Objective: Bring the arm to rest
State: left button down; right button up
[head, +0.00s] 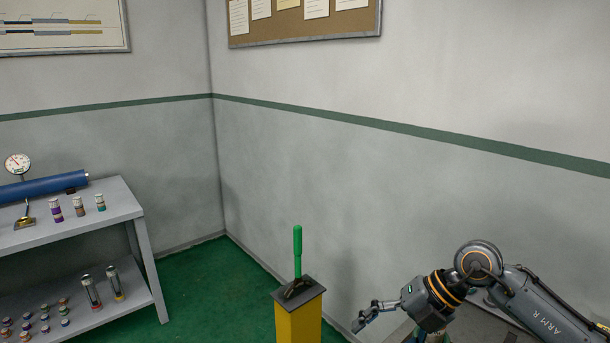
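My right arm (545,310), marked "ARM R", comes in from the lower right corner. It reaches left over a dark surface at the bottom edge. My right gripper (362,319) points left and slightly down, to the right of a yellow post and apart from it. The fingers are small and seen at an angle, so I cannot tell whether they are open or shut. I see no object in them. My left arm and gripper are not in view.
A yellow post (298,325) carries a dark plate and an upright green handle (297,252). At left, a grey shelf unit (110,205) holds a blue pipe (50,187), a gauge (17,163) and several small containers. Green floor (215,285) between them is clear.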

jog(key=s+a+r+m+t+y, duration=0.2)
jog(key=s+a+r+t+y, duration=0.15)
jog(key=a+r+y, duration=0.9)
jog(key=w+d+f+m+t+h, duration=0.25)
jog(key=d+m+t+h, duration=0.3)
jog(key=m+t, duration=0.35)
jog(key=w+d+f+m+t+h, duration=0.1)
jog(key=w+d+m+t+h, duration=0.25)
jog(key=m+t+h, duration=0.55)
jog(key=s+d+f+m+g+h, duration=0.3)
jog(key=d+f+m+g, duration=0.15)
jog(key=f, duration=0.35)
jog(key=s+d+f+m+g+h, duration=0.2)
jog(key=d+f+m+g+h, duration=0.1)
jog(key=d+f+m, duration=0.3)
jog(key=s+f+g, duration=0.6)
jog(key=s+f, duration=0.2)
jog(key=s, duration=0.3)
jog(key=s+f+g, duration=0.5)
jog(key=s+f, duration=0.3)
jog(key=s, duration=0.3)
jog(key=s+f+g, duration=0.2)
jog(key=s+f, duration=0.1)
jog(key=f, duration=2.5)
jog(key=s+d+f, duration=0.3)
jog(key=s+f, duration=1.1)
jog(key=s, duration=0.1)
jog(key=shift+s+f+g, duration=0.35)
jog(key=shift+s+g, duration=0.05)
